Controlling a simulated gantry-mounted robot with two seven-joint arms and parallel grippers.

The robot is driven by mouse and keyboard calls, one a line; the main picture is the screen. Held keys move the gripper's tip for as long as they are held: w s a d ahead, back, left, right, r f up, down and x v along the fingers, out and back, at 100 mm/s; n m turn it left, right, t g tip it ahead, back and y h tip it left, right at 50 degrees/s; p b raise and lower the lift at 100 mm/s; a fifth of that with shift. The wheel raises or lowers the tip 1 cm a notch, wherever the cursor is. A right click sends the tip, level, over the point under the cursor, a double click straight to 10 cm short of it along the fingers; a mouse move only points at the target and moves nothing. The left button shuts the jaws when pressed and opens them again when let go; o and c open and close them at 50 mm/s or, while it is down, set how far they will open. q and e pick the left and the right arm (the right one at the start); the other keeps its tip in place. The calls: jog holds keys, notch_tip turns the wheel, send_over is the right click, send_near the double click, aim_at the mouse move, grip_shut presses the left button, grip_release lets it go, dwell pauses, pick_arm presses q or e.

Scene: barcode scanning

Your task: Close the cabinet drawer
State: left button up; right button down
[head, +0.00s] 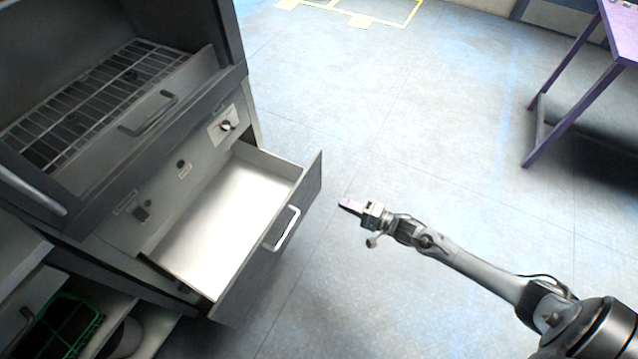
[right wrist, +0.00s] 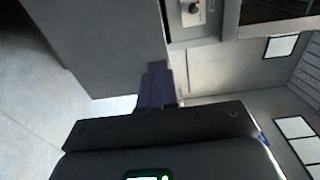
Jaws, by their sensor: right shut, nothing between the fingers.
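The cabinet (head: 175,165) stands at the left in the head view. Its grey drawer (head: 270,250) is pulled well out, and its pale inside looks empty. A metal bar handle (head: 283,228) is on the drawer front. My right gripper (head: 346,203) is to the right of the drawer front, apart from the handle in the picture. It is shut with nothing in it. In the right wrist view its dark fingers (right wrist: 155,85) show in front of a grey panel (right wrist: 105,45), likely the drawer front. My left gripper is not in view.
Above the drawer are a knob (head: 226,126) and an open compartment with a wire rack (head: 90,100). A green crate (head: 75,325) sits at lower left. A purple-framed table (head: 570,115) stands at upper right. The floor (head: 440,130) between is clear.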

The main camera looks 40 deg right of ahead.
jog(key=w+d+b, duration=0.2)
jog(key=w+d, duration=0.1)
jog(key=d, duration=0.3)
jog(key=b, duration=0.6)
send_near(310, 170)
jog(key=shift+n+y, duration=0.3)
jog(key=shift+y, duration=0.1)
jog(key=x, duration=0.5)
jog(key=shift+w+f, duration=0.1)
jog(key=shift+f, duration=0.05)
jog(key=shift+b+x, duration=0.3)
jog(key=shift+x, duration=0.5)
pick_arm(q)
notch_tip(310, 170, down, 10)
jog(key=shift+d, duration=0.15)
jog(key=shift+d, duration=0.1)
pick_arm(e)
jog(key=shift+w, duration=0.1)
